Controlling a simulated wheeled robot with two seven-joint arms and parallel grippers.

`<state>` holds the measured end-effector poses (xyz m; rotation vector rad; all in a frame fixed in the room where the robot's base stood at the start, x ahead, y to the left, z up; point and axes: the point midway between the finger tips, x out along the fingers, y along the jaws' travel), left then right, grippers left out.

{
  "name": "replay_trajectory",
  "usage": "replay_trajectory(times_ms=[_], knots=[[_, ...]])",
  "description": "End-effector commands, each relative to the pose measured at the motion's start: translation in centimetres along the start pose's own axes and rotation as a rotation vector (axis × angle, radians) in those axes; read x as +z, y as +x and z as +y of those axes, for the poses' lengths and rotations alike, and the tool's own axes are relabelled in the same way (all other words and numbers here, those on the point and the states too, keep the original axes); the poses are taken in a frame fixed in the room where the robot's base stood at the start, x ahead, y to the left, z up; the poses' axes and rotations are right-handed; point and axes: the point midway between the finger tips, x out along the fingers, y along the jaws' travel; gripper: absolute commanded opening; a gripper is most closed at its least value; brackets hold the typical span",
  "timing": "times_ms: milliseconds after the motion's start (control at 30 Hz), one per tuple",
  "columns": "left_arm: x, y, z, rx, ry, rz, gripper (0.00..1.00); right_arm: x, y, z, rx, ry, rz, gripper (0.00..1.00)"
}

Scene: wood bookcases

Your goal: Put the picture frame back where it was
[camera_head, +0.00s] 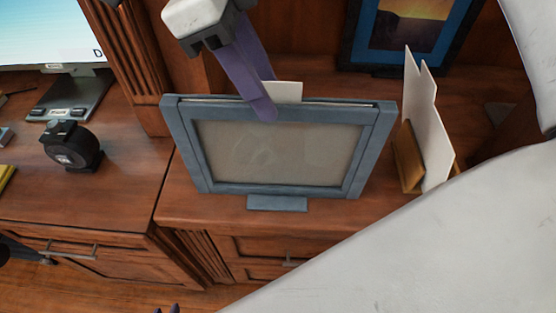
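The grey-blue picture frame (181,151) is upright, leaning back a little, over the front part of the wooden desk's right section. Its dull grey-brown panel faces me and a small foot shows below. My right gripper (264,108) comes down from the top with purple fingers, one in front of the frame's top edge and one behind it; it appears shut on the frame. Whether the frame's foot touches the desk is unclear.
A white card (285,91) shows behind the frame's top edge. A wooden holder with white cards (430,125) stands to the right. A blue-framed picture (358,45) stands at the back. A black tape dispenser (73,147) and monitor (50,40) are left. My white arm covers the lower right.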

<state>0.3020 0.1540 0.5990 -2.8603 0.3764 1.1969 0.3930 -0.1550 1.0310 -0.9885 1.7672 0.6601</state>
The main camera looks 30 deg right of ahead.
Motion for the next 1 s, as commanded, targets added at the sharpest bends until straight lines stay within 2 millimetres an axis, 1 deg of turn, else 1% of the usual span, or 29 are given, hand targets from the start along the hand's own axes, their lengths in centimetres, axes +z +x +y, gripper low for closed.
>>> replay_trajectory(times_ms=[167,400,500,600,1000], knots=[[-0.3,0.0,0.0,-0.001,0.0,0.004,0.23,0.0,1.3,-0.1,0.001,-0.001,0.0,0.35],[-0.5,0.0,-0.1,-0.001,-0.001,0.009,0.23,0.2,4.8,-0.5,0.001,-0.001,0.001,0.35],[-0.5,0.0,-0.1,-0.001,-0.002,0.009,0.23,0.2,5.7,-0.5,0.0,-0.001,0.0,0.35],[-0.4,0.0,-0.1,-0.002,-0.002,0.009,0.23,0.2,6.0,-0.5,0.0,-0.001,-0.001,0.35],[-0.2,0.1,-0.1,-0.003,-0.002,0.006,0.23,0.3,6.1,-0.5,0.001,-0.001,-0.001,0.35]])
